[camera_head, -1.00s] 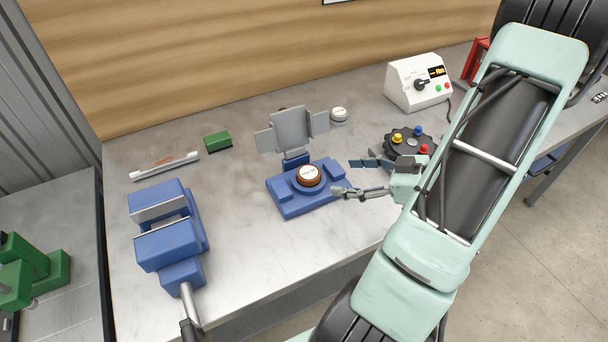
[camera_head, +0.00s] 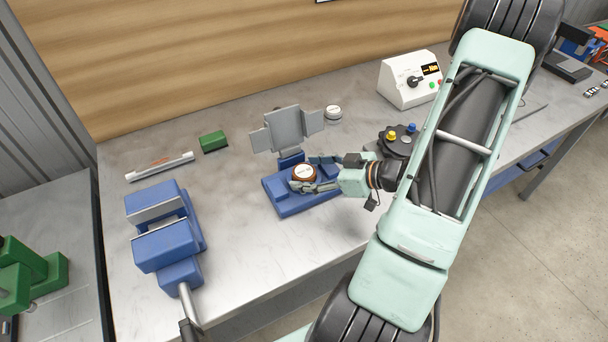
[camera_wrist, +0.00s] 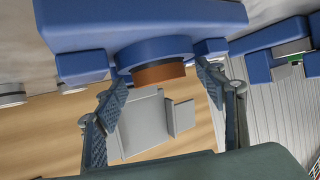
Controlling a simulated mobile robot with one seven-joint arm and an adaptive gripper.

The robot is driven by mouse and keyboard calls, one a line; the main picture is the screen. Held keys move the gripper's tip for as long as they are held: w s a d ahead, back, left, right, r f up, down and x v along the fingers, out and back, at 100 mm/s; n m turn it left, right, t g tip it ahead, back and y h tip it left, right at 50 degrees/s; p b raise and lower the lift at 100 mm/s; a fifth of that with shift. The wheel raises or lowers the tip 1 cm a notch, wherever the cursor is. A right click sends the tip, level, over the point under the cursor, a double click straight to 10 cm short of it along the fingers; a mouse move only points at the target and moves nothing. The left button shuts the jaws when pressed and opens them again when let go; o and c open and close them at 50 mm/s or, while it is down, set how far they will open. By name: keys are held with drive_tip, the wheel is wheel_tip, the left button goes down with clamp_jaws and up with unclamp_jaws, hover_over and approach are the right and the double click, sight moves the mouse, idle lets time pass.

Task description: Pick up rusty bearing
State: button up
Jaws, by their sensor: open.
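The rusty bearing (camera_head: 304,173) is a brown ring with a white top face, seated on the blue fixture (camera_head: 283,207) on the workbench. In the wrist view its brown side (camera_wrist: 159,74) shows below the fixture's round blue seat (camera_wrist: 155,52), as that picture is turned over. My gripper (camera_head: 305,174) is open, with one finger on the far side of the bearing and one on the near side. In the wrist view the fingers (camera_wrist: 160,95) stand apart to either side of it, with gaps visible. Contact cannot be told.
A grey winged plate (camera_head: 287,130) rises behind the fixture. A second white-topped round part (camera_head: 333,112) stands behind on the bench. A blue vise (camera_head: 165,235), a green block (camera_head: 213,141), a white control box (camera_head: 408,82) and a dark button disc (camera_head: 397,140) are around. Bench is clear between vise and fixture.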

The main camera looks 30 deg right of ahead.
drive_tip(key=c, duration=1.5)
drive_tip(key=shift+r, duration=0.15)
